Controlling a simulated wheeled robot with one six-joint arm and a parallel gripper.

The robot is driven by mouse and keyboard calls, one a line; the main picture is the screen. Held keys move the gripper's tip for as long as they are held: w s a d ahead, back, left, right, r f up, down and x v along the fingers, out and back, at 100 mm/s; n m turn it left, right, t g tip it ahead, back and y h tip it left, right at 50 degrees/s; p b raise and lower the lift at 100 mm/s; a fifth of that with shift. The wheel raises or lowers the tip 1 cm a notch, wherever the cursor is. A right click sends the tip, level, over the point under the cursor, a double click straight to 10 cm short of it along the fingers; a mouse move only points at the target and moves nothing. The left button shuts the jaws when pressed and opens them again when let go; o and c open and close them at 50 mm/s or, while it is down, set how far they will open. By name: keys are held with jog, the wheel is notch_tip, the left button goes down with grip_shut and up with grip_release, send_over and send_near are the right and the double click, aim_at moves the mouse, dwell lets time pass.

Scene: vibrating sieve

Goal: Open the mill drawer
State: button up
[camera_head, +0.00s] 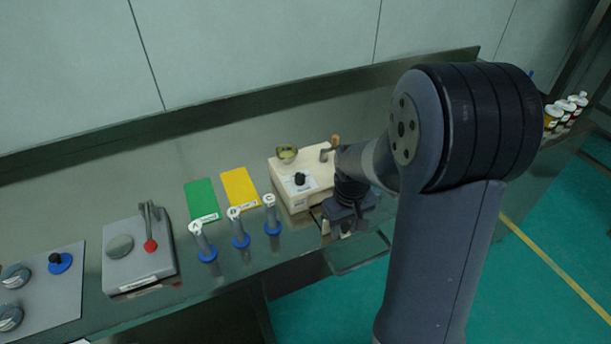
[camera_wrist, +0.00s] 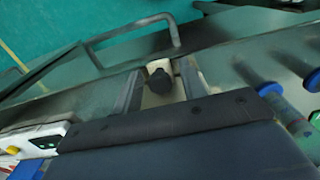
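The mill (camera_head: 291,195) is a cream box on the bench, with a brass-coloured bowl and a black knob on top. My gripper (camera_head: 345,222) is low at its front right side, and my arm hides part of the mill. In the wrist view, the two dark fingers of my gripper (camera_wrist: 160,74) stand apart on either side of a dark round knob (camera_wrist: 158,82). Cream surface, seemingly the drawer (camera_wrist: 154,99), shows around the knob, with gaps beside the fingers. I cannot tell how far the drawer is out.
Three blue-based tubes (camera_head: 240,236) stand left of the mill, before green (camera_head: 201,197) and yellow (camera_head: 239,187) cards. A grey device (camera_head: 135,262) with a red-tipped lever is farther left. A metal rail (camera_wrist: 130,27) juts from the bench edge near my gripper. Bottles (camera_head: 566,108) stand far right.

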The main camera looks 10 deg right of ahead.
jog(key=shift+r+p, duration=3)
jog(key=shift+r, duration=1)
jog(key=shift+f, duration=0.2)
notch_tip(320, 180, down, 8)
jog(key=b, duration=0.6)
jog(key=shift+r, duration=0.1)
jog(key=shift+s+d, duration=0.1)
jog(key=shift+s, duration=0.2)
jog(key=shift+w+r, duration=0.1)
jog(key=shift+r, duration=0.05)
